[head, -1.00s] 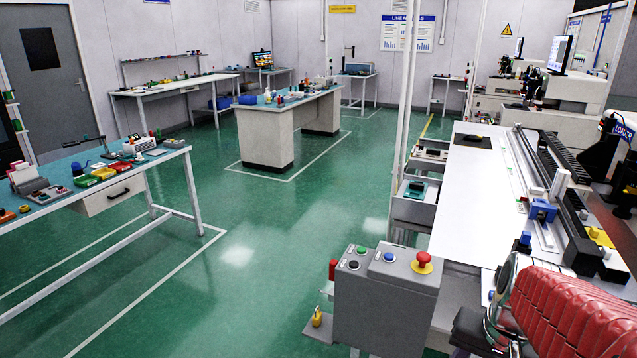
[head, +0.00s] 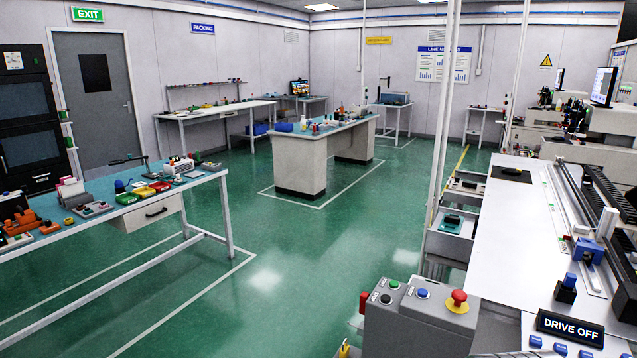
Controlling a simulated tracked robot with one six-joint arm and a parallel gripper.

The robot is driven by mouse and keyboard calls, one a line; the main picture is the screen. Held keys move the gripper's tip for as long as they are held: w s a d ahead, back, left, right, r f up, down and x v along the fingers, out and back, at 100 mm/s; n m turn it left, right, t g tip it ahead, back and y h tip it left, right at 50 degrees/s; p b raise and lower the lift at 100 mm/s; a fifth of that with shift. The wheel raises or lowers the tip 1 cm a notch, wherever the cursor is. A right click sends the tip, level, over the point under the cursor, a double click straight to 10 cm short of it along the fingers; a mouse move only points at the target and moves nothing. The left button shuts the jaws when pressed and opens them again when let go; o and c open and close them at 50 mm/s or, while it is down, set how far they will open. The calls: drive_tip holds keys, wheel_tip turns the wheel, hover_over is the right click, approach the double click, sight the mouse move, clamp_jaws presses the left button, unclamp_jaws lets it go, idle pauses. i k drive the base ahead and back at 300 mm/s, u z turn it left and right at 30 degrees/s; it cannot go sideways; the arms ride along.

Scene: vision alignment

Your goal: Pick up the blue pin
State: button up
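A small blue piece (head: 570,280) stands upright in a black base on the white bench at the lower right of the head view. It may be the blue pin, but it is too small to tell for sure. A larger blue block (head: 588,251) sits behind it by the rail. My gripper is not in view.
The white bench (head: 515,225) runs along the right, with a grey control box (head: 420,318) at its near end. A "DRIVE OFF" panel (head: 570,328) is at lower right. A blue-topped table (head: 140,212) stands left and another (head: 320,150) at centre. Green floor (head: 290,255) between is clear.

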sight(569, 280)
drive_tip(key=z, duration=1.25)
